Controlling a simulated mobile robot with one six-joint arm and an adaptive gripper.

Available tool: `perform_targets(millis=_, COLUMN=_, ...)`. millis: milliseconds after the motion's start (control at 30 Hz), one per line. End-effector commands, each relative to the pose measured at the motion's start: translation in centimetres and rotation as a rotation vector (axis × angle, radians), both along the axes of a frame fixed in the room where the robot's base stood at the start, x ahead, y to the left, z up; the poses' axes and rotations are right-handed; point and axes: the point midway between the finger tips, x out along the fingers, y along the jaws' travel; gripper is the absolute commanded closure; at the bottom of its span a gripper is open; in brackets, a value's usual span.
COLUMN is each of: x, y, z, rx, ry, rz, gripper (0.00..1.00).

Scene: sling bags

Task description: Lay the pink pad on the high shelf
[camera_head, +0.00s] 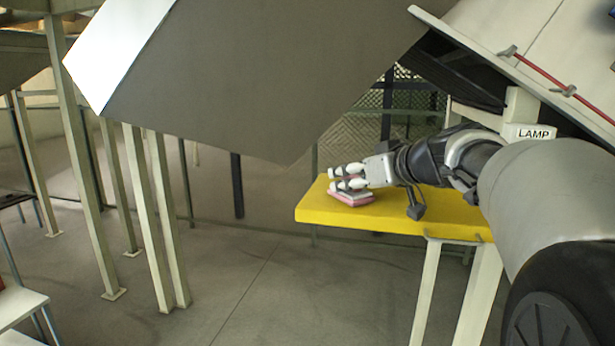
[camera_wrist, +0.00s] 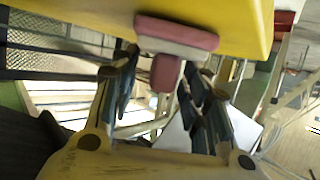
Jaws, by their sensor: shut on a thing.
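The pink pad (camera_head: 352,199), with a pale grey layer, is at the left end of a yellow shelf board (camera_head: 318,210). In the wrist view the pad (camera_wrist: 176,32) is wide and pink against the yellow board, with a smaller pink block (camera_wrist: 165,73) sticking out from it between the fingers. My gripper (camera_head: 348,177) is just above the board and shut on the pad by that smaller block; it also shows in the wrist view (camera_wrist: 158,80). Whether the pad touches the board is hard to tell. I cannot tell which surface is the high shelf.
A large grey tilted panel (camera_head: 240,80) hangs over the left and middle. A white sloped board (camera_head: 540,60) with a red rod is at upper right, above a "LAMP" label (camera_head: 533,133). Pale posts (camera_head: 147,215) stand left. The floor between is clear.

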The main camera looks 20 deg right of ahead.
Motion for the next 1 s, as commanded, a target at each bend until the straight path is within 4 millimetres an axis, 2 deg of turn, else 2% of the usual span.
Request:
perform_targets(millis=100, x=0.0, y=0.0, z=-0.4, rx=0.000, ry=0.000, rz=0.000, gripper=0.81)
perform_targets(millis=133, x=0.0, y=0.0, z=-0.3, rx=0.001, ry=0.000, rz=0.000, gripper=0.56)
perform_targets(millis=400, x=0.0, y=0.0, z=-0.2, rx=0.001, ry=0.000, rz=0.000, gripper=0.38)
perform_targets(millis=833, x=0.0, y=0.0, z=0.2, rx=0.000, ry=0.001, rz=0.000, gripper=0.38)
perform_targets(millis=1000, x=-2.6, y=-0.7, z=1.1, rx=-0.001, ry=-0.002, rz=-0.005, gripper=0.38)
